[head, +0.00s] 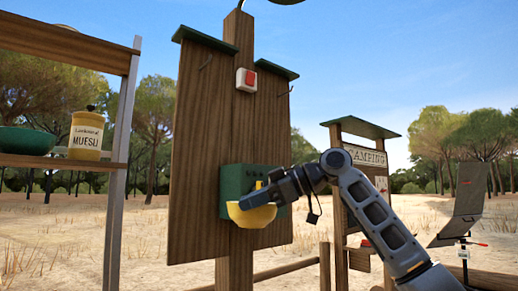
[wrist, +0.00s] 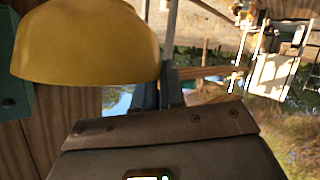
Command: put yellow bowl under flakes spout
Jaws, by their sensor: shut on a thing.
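The yellow bowl (head: 250,216) is held in front of the wooden post board in the head view, just below and against the picture area of a green box (head: 233,181). My gripper (head: 268,193) is shut on the bowl's right side. In the wrist view the bowl (wrist: 85,45) fills the upper left, and the gripper fingers (wrist: 170,88) meet its edge. The bowl looks upright in the head view. No spout labelled flakes can be made out; the gripper and bowl cover part of the green box. Whether bowl and box touch, I cannot tell.
At left, a wooden shelf (head: 60,161) bears a dark green bowl (head: 26,141) and a yellow muesli jar (head: 86,135). A red switch (head: 246,79) is on the post above. A camping signboard (head: 362,150) stands behind my arm. Open sandy ground lies around.

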